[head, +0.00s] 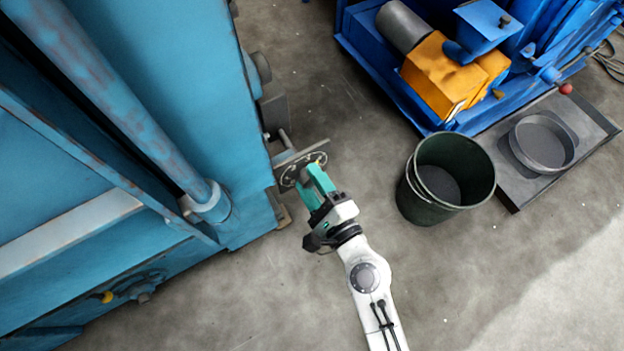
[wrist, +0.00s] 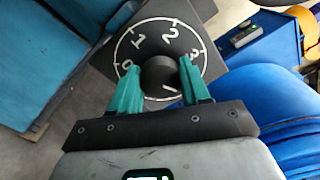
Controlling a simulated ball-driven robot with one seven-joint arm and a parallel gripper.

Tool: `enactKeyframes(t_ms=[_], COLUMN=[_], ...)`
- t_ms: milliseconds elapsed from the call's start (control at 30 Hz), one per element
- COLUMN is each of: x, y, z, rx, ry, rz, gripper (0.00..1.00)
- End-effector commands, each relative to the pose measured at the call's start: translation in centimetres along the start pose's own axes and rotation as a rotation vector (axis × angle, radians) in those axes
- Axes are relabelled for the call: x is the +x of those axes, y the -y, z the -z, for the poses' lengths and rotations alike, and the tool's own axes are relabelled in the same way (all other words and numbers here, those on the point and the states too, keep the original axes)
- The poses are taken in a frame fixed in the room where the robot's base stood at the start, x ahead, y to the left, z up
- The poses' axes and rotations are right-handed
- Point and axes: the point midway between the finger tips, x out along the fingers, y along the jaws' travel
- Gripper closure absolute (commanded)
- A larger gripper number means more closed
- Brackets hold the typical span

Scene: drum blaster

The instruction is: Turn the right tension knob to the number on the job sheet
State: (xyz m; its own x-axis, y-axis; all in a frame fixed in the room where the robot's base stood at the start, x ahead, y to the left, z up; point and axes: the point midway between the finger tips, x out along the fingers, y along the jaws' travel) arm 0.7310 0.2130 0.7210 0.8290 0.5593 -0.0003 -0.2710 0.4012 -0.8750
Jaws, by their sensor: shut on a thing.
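The round dark knob (wrist: 160,76) sits at the middle of a dark dial plate in the wrist view. White numerals 0, 1 and 2 show around the dial plate (wrist: 153,25), with what looks like a 3 at the right. My gripper (wrist: 159,78) has one green finger on each side of the knob and is shut on it. In the head view my gripper (head: 316,178) is at the dial plate (head: 290,176) on the side of the blue machine; its fingers hide the knob there. I cannot tell which number the knob points to. No job sheet is readable in these views.
The large blue machine (head: 215,90) fills the left. A dark green bucket (head: 411,200) stands on the floor to my gripper's right. Beyond it are a grey tray (head: 515,195) with a round pan (head: 541,143) and a blue machine with an orange part (head: 440,75). Concrete floor is open below the bucket.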

Motion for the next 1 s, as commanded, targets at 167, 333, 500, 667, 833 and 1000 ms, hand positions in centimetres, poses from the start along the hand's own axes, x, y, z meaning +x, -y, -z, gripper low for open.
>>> enactKeyframes(t_ms=[167,333,500,667,833,1000], x=[0.2,0.2,0.2,0.1,0.1,-0.9], y=[0.1,0.1,0.1,0.1,0.1,-0.1], z=[-0.2,-0.2,-0.1,-0.1,-0.1,0.0], rx=[0.002,0.001,0.001,0.001,0.001,0.002], ry=[0.006,0.006,0.005,0.003,0.002,0.0], rz=[0.002,0.002,0.002,0.001,0.001,0.0], gripper=[0.84,0.84,0.39,0.28,0.28,0.28])
